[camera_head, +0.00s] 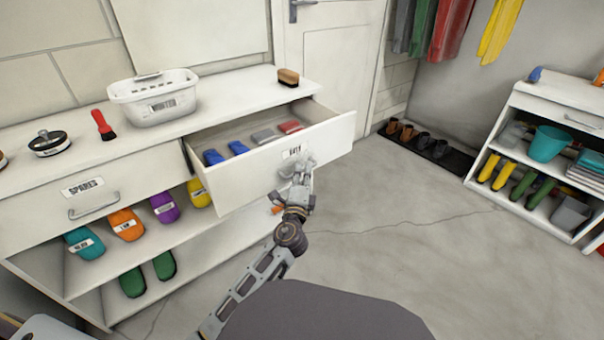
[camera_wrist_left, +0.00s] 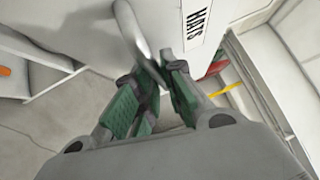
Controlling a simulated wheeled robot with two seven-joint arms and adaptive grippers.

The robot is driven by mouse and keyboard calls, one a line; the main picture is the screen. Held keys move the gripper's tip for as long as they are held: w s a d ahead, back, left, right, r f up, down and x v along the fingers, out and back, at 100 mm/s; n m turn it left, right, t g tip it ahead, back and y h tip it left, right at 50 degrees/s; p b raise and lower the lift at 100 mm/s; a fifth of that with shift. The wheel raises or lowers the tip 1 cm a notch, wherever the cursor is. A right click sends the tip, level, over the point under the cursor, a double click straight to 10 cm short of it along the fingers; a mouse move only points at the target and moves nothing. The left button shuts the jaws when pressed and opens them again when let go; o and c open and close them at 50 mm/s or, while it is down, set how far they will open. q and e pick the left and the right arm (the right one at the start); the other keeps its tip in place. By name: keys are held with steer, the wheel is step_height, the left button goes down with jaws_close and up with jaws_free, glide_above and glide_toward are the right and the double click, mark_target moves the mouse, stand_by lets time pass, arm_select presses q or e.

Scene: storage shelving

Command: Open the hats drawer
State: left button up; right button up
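The hats drawer (camera_head: 240,178) is white and stands pulled well out of the cabinet, with blue, grey and red folded items inside. Its label reads HATS in the left wrist view (camera_wrist_left: 198,22) and faces me. My left gripper (camera_head: 299,172) is at the front of this drawer, just below the label. In the left wrist view, the curved metal handle (camera_wrist_left: 136,28) runs down between the green-padded fingers (camera_wrist_left: 161,75), whose tips are close together around it. The fingers hide the handle's lower end. My right gripper is not in view.
The SPARES drawer (camera_head: 88,200) beside it is closed. A white basket (camera_head: 153,98), a brush (camera_head: 288,77) and a red scraper-like tool (camera_head: 103,124) stand on the cabinet top. Shoes sit on the shelves below. Open floor (camera_head: 400,240) lies to the right, before another shelf (camera_head: 540,215).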

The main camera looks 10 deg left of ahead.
arm_select(q)
steer(key=o, duration=0.4)
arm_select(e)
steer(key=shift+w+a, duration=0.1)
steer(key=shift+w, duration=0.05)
arm_select(q)
steer(key=shift+r, duration=0.1)
